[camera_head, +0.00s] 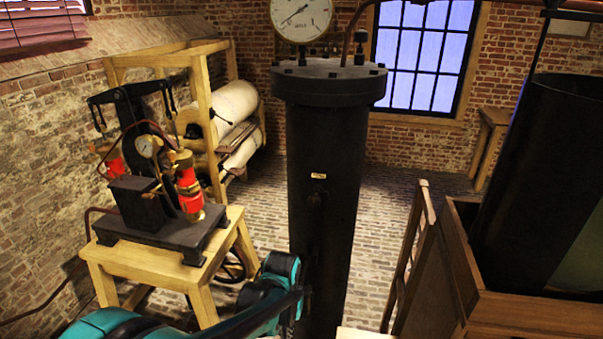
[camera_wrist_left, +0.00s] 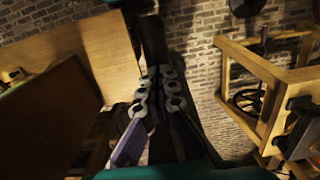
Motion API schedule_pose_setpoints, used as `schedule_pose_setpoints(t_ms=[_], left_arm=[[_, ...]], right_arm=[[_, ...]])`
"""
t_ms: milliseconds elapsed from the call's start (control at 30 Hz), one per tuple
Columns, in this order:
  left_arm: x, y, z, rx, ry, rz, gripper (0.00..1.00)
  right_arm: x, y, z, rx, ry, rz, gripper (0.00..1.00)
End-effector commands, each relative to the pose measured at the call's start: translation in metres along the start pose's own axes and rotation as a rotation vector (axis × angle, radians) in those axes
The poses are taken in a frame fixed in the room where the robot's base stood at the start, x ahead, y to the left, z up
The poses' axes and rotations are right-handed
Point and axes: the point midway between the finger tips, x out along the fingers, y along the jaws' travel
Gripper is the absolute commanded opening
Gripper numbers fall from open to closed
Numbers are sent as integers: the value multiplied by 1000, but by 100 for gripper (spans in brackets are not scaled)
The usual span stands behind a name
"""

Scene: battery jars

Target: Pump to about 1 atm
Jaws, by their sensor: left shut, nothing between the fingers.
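The hand pump stands on a wooden stand (camera_head: 160,262) at the left of the head view, with a dark base (camera_head: 160,238), red and brass cylinders (camera_head: 188,190) and a small round dial (camera_head: 146,147). Its dark rocker frame (camera_head: 130,100) stands above them. A tall black vessel (camera_head: 322,180) is at the centre, with a large white gauge (camera_head: 301,18) on top. The gauge needle lies slanted; its value is too small to read. My left gripper (camera_head: 302,300) is low beside the vessel, right of the stand. In the left wrist view the gripper (camera_wrist_left: 158,108) is shut and empty. My right gripper is out of view.
A wooden rack (camera_head: 203,110) with pale cylinders (camera_head: 232,108) stands behind the pump. A wooden crate (camera_head: 530,312) with a large dark jar (camera_head: 540,175) stands at the right. Brick floor (camera_head: 378,235) shows free between the vessel and the wooden ladder-like frame (camera_head: 408,250).

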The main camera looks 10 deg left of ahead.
Motion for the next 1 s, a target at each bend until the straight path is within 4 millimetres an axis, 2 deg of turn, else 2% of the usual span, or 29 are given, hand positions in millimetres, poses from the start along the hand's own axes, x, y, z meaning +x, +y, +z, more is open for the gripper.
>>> schedule_pose_setpoints(t_ms=[33,367,533,700,1000], left_arm=[[15,0,0,0,1,0,0],[68,0,0,0,0,0,0],[40,0,0,0,0,0,0],[-4,0,0,0,0,0,0],[-70,0,0,0,0,0,0]], right_arm=[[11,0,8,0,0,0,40],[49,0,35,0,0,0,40],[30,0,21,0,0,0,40],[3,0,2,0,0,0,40],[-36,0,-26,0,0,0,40]])
